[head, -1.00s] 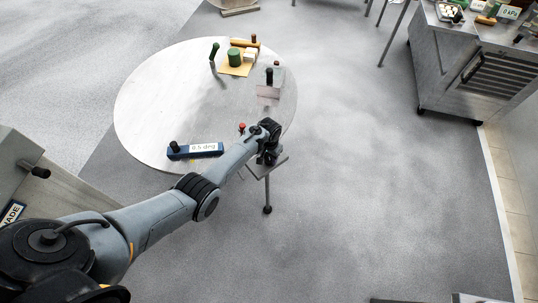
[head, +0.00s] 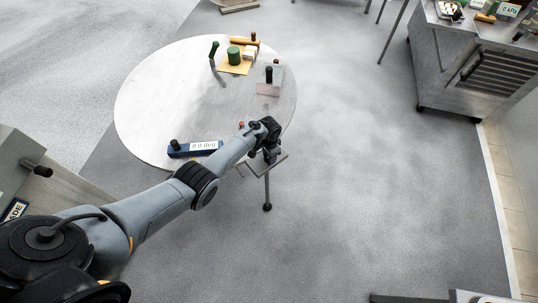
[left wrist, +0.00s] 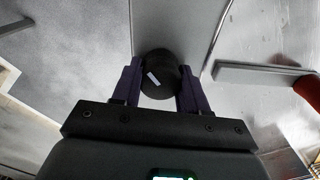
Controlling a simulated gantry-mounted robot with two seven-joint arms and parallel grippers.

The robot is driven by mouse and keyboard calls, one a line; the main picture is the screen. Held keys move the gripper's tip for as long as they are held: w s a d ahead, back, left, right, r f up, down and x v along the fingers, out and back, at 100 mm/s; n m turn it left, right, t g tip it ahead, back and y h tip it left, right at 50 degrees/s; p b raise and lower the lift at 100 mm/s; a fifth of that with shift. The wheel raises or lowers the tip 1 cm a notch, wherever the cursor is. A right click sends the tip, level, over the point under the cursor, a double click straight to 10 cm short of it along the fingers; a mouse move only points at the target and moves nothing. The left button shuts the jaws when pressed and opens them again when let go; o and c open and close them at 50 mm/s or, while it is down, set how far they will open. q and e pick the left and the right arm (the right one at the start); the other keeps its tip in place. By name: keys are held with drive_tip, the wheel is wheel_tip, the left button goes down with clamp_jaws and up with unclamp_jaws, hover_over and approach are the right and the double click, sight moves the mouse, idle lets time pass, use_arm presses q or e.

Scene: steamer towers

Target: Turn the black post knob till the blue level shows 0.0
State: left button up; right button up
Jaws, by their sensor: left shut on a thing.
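The blue level (head: 183,153) lies near the front left edge of the round table. Its white display reads 0.0 deg. My left gripper (head: 271,155) is at the table's front right edge, to the right of the level. In the left wrist view it is shut on the black post knob (left wrist: 160,68), with one purple finger on each side. The knob carries a short white mark. In the head view my own wrist and hand hide the knob. My right gripper is not in view.
A small red thing (head: 241,125) is beside my left arm. The middle of the table is clear.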

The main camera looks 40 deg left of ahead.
use_arm(q)
drive_tip(key=shift+f, duration=0.1)
drive_tip(key=o, duration=1)
drive_tip(key=shift+w, duration=0.1)
wheel_tip(320, 180, up, 9)
drive_tip(key=p, duration=0.4)
drive_tip(key=shift+r, duration=0.95)
